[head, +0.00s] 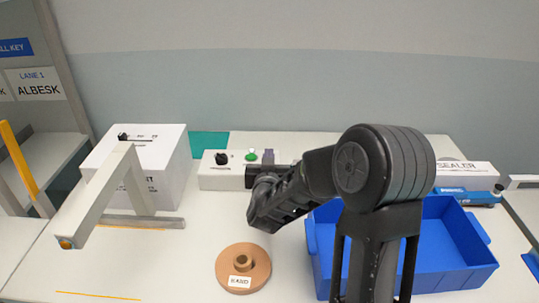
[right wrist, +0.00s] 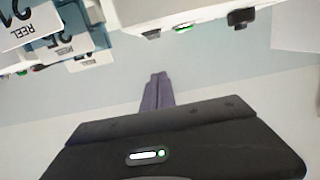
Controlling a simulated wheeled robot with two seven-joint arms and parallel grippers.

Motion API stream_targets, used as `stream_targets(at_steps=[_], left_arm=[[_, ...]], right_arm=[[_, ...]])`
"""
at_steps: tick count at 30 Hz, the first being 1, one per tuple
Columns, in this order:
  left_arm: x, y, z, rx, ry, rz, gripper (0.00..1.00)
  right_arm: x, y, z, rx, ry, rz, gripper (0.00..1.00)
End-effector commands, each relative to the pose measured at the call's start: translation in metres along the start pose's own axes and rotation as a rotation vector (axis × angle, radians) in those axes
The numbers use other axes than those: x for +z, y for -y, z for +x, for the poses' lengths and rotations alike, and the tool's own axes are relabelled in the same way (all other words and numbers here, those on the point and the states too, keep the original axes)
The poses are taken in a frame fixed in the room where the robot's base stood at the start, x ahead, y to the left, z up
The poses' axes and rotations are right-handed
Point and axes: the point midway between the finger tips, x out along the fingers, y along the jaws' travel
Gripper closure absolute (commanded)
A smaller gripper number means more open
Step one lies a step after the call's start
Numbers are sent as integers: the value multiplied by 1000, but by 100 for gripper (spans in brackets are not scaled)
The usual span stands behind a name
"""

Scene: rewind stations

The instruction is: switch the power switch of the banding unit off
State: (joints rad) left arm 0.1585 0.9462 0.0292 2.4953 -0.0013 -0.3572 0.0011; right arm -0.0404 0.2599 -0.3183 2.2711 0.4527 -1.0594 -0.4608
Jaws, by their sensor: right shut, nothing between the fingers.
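A long white control box (head: 222,178) lies at the back of the table. It carries a black knob (head: 221,158) and a green button (head: 251,155). In the right wrist view the black knob (right wrist: 241,18), the green button (right wrist: 184,27) and another dark part (right wrist: 152,34) show along its edge. I cannot tell which is the power switch, or its position. My right gripper (head: 268,156) is shut and empty, at the box just right of the green button in the head view. In the right wrist view its fingers (right wrist: 158,90) appear apart from these controls. My left gripper is out of view.
A white box (head: 160,170) with a grey bar frame (head: 105,190) stands at the left. A brown reel (head: 257,278) labelled BAND lies in front. A blue bin (head: 460,255) and a SEALER unit (head: 465,178) are at the right.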

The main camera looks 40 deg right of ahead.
Motion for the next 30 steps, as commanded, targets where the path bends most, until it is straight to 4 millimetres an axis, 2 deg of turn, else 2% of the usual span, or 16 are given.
stream_targets(at_steps=[9, 13, 18, 30], left_arm=[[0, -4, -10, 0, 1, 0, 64], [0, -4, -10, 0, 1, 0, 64], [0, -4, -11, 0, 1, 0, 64], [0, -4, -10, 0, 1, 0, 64]], right_arm=[[0, -1, 65, 2, 1, -3, 100], [23, 0, 69, 0, 5, -5, 100], [36, 0, 73, 0, 1, -2, 100], [40, 0, 73, 0, 0, 0, 100]])
